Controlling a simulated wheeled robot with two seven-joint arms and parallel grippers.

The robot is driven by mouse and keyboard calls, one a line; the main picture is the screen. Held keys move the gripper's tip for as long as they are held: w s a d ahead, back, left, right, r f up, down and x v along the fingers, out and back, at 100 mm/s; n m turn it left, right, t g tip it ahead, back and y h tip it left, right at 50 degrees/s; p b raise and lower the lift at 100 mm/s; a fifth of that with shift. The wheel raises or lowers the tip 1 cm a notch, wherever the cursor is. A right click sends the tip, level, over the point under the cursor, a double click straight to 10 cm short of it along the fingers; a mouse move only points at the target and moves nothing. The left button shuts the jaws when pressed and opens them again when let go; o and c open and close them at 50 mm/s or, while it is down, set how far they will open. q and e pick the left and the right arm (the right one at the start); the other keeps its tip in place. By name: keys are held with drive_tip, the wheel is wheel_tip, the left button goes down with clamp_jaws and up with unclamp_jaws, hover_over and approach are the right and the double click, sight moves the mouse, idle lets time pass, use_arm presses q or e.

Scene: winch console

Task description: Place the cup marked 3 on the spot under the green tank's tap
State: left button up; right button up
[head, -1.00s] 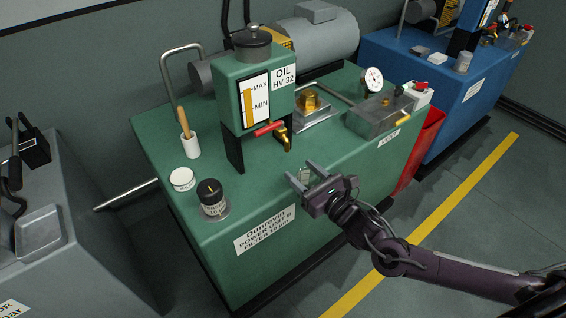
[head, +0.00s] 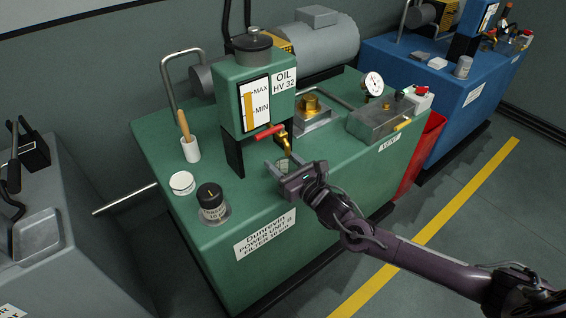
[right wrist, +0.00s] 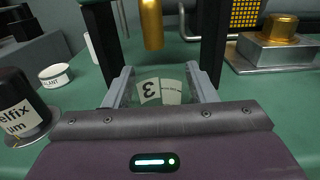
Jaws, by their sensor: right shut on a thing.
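The green tank (head: 232,92) stands on the green unit, with a brass tap (head: 286,142) and red tap handle (head: 264,131) at its front. My right gripper (head: 276,167) is at the foot of the tank, just below the tap. It is shut on a small clear cup (right wrist: 160,93), whose white label reads 3 in the right wrist view. In that view the tap (right wrist: 152,28) hangs just beyond the cup, about in line with it. The spot under the tap is not visible; the gripper and cup cover that area. My left gripper is not in view.
A black-capped filter (head: 211,203) and a white round tin (head: 182,183) stand left of the gripper. A white holder with a wooden handle (head: 190,150) is behind them. The tank's dark legs (head: 234,157) flank the tap area. A metal block (head: 376,120) is at right.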

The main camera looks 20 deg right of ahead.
drive_tip(key=shift+f, duration=0.1)
drive_tip(key=o, duration=0.6)
drive_tip(key=shift+c, duration=0.2)
drive_tip(key=o, duration=0.5)
drive_tip(key=shift+c, duration=0.2)
